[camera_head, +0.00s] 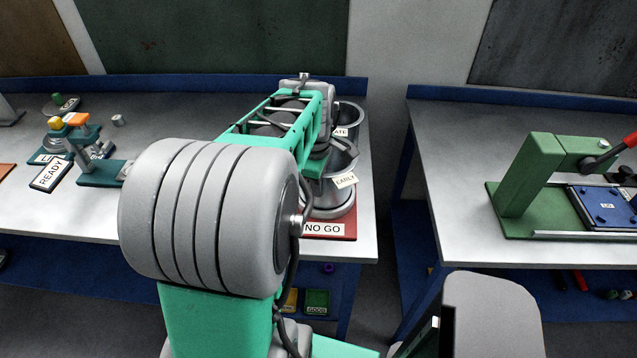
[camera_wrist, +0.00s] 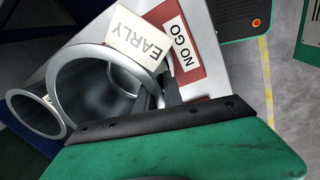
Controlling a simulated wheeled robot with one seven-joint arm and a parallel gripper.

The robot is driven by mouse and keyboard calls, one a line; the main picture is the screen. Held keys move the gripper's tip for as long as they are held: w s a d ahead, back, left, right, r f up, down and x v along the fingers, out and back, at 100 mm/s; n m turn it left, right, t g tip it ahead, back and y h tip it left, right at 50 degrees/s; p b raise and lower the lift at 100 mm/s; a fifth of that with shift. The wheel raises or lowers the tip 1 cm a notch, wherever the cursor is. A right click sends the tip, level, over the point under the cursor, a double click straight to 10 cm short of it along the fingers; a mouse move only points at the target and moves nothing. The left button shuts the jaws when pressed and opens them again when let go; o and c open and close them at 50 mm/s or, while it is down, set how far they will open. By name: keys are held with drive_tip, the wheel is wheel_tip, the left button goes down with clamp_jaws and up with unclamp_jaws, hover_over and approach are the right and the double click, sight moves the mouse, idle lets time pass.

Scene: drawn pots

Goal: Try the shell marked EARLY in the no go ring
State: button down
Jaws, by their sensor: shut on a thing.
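The shell marked EARLY is a hollow grey metal cylinder with its label (camera_head: 344,181) facing out. In the wrist view the shell (camera_wrist: 98,90) shows its open mouth, and my gripper (camera_wrist: 158,97) is shut on its wall near the label. In the head view my arm hides the gripper. The no go ring (camera_head: 334,206) is a silver ring on a red NO GO plate (camera_head: 325,229). The shell is over the ring; I cannot tell whether its lower edge is inside it. The plate also shows in the wrist view (camera_wrist: 190,45).
A shell marked LATE (camera_head: 341,131) stands close behind. A stand with a READY label (camera_head: 50,173) is at the left of the bench. A gap separates this bench from the right one, which holds a green press (camera_head: 532,178).

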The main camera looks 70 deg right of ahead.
drive_tip(key=shift+f+b, duration=0.3)
drive_tip(key=shift+f, duration=0.1)
drive_tip(key=c, duration=1.4)
unclamp_jaws()
drive_tip(key=r, duration=0.5)
drive_tip(key=a+r+b, duration=0.1)
drive_tip(key=r, duration=0.1)
drive_tip(key=shift+r, duration=0.4)
